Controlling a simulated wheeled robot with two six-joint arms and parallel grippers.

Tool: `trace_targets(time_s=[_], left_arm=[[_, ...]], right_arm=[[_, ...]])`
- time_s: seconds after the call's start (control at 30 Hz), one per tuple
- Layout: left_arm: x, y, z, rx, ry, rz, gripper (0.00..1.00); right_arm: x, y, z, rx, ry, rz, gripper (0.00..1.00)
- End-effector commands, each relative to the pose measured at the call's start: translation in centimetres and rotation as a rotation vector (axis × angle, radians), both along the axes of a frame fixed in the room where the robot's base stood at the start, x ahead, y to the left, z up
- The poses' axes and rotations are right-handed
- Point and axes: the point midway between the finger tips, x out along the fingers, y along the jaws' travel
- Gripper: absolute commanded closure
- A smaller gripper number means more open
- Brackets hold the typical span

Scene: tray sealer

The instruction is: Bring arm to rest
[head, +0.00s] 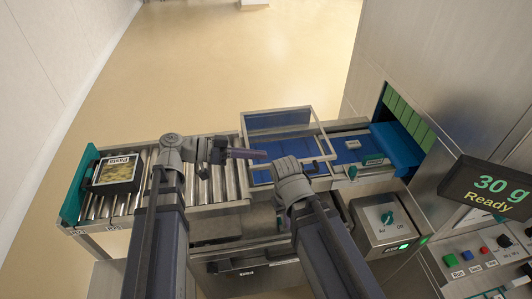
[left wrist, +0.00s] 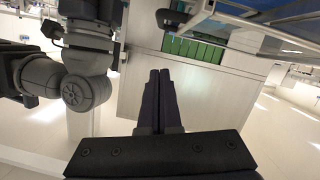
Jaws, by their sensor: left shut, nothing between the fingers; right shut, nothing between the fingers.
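My left gripper (head: 262,154) points right, above the roller conveyor and beside the blue framed lid. Its dark purple fingers are together and empty; they also show closed in the left wrist view (left wrist: 160,74). My right arm reaches up from the bottom, with its grey wrist in front of the blue lid. My right gripper (head: 281,221) is low beside that wrist, shut with nothing held, its fingers mostly hidden.
A tray labelled Pasta (head: 117,172) sits at the left end of the roller conveyor (head: 222,184). The clear framed lid (head: 283,121) stands over the blue section. At right are a blue belt (head: 398,148), a knob panel (head: 386,218) and a display (head: 489,190) reading "30 g Ready".

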Motion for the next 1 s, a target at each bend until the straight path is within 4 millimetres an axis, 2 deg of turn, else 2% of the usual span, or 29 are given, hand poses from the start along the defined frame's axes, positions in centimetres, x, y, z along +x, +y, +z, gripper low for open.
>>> trace_targets(time_s=[0.3,0.4,0.47,0.6,0.7,0.83,1.0], left_arm=[[-0.1,0.1,0.0,0.001,0.002,-0.001,1.0],[-0.5,-0.5,-0.9,0.039,0.043,-0.009,1.0],[-1.3,-1.3,-2.2,0.096,0.104,-0.018,1.0],[-4.1,-3.3,-7.2,0.34,0.331,-0.011,1.0],[-6.3,-3.7,-10.9,0.557,0.488,0.044,1.0],[-8.7,-2.7,-14.4,0.833,0.631,0.183,1.0],[-10.2,-0.4,-16.6,1.111,0.702,0.425,1.0]], right_arm=[[0.0,0.0,0.0,0.0,0.0,0.0,1.0],[0.0,0.0,0.0,0.0,0.0,0.0,1.0],[0.0,0.0,0.0,0.0,0.0,0.0,1.0],[0.0,0.0,0.0,0.0,0.0,0.0,1.0],[0.0,0.0,0.0,0.0,0.0,0.0,1.0],[0.0,0.0,0.0,0.0,0.0,0.0,1.0],[0.0,0.0,0.0,0.0,0.0,0.0,1.0]])
